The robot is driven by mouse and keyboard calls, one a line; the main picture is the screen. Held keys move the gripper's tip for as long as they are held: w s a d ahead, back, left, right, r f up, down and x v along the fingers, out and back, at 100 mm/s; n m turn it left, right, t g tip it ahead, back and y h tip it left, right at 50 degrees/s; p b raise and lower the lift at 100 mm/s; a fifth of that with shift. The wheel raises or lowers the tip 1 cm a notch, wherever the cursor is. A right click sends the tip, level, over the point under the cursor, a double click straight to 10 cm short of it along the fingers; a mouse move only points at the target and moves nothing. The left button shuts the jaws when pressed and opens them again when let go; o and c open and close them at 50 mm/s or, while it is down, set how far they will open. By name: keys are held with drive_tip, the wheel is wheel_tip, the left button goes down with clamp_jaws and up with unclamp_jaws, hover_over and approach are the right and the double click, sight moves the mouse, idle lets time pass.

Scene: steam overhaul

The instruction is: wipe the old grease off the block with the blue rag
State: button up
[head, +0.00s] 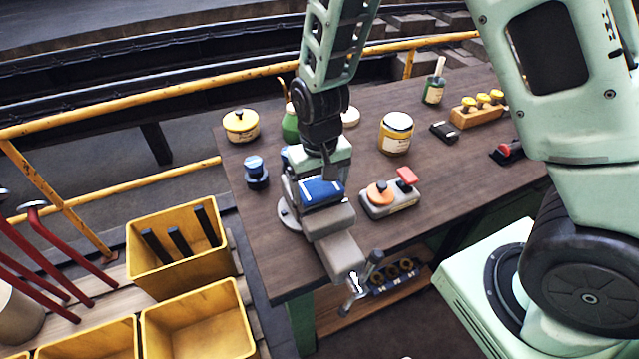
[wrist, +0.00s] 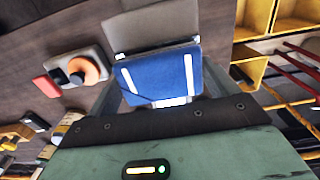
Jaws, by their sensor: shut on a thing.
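The blue rag (head: 321,191) is a folded pad with white stripes. It also shows in the wrist view (wrist: 160,75), between my fingers. My gripper (head: 322,178) is shut on it, pointing down over a grey vise (head: 335,222) at the near left part of the table. In the wrist view the vise's grey top (wrist: 158,28) lies just beyond the rag. I cannot tell whether the rag touches what is under it. The block is not clearly distinguishable; the rag and gripper cover that spot. No grease is visible.
A grey box with an orange knob and a red switch (head: 392,205) stands right of the vise. A dark blue pot (head: 256,172), a yellow pot (head: 241,126) and a yellow jar (head: 396,134) stand around. Yellow bins (head: 180,270) are on the left. The vise handle (head: 354,292) overhangs the edge.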

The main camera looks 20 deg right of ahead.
drive_tip(key=shift+a, duration=0.1)
drive_tip(key=shift+a+r+p, duration=0.1)
drive_tip(key=shift+a+p, duration=0.25)
drive_tip(key=shift+a, duration=0.35)
drive_tip(key=shift+d+b, duration=0.3)
drive_tip(key=shift+d, duration=1.3)
drive_tip(key=shift+a+p, duration=0.55)
drive_tip(key=shift+a, duration=1)
drive_tip(key=shift+d+f+b, duration=0.2)
drive_tip(key=shift+d+b, duration=0.1)
drive_tip(key=shift+d, duration=1.25)
drive_tip(key=shift+a+r+p, duration=0.1)
drive_tip(key=shift+a+p, duration=0.45)
drive_tip(key=shift+a, duration=1.1)
